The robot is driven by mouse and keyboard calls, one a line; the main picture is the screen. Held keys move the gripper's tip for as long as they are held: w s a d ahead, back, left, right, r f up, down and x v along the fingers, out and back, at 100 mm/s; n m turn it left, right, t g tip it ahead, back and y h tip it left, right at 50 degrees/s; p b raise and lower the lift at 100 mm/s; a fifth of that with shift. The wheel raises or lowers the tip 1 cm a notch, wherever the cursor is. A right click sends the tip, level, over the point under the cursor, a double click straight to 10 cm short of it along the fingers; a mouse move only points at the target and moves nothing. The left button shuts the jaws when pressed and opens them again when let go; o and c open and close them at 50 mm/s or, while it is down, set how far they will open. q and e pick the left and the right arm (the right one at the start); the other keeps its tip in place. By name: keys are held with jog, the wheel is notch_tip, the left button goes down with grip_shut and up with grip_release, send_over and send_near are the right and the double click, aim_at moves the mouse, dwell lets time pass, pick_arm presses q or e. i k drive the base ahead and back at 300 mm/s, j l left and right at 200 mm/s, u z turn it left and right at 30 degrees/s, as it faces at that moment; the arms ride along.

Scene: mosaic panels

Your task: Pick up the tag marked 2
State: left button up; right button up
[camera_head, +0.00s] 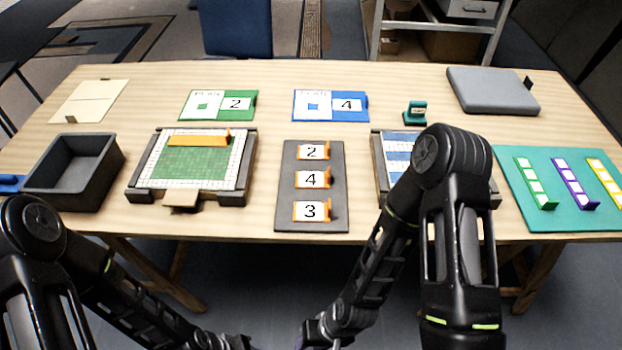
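The tag marked 2 (311,152) is a white plate with an orange end piece. It lies at the far end of a dark grey tray (288,188) in the middle of the table. On the same tray, the tag marked 4 (311,180) lies in the middle and the tag marked 3 (310,211) nearest me. Both my arms hang low in front of the table, well away from the tags. Their wrist ends run to the bottom edge of the view, and no gripper fingers show.
A green plan card (250,106) shows a 2, and a blue one (361,107) a 4. A green mosaic panel (190,178) is left of the tray. A blue panel (393,150) is partly behind my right arm. A dark bin (107,165) stands left, a teal mat (568,212) right.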

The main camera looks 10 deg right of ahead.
aim_at(317, 153)
jog(key=k+l+z, duration=0.15)
jog(key=z, duration=0.25)
jog(key=k+l+z, duration=0.15)
jog(key=z, duration=0.2)
jog(key=k+l+z, duration=0.15)
jog(key=l+z, duration=0.25)
jog(key=j, duration=0.1)
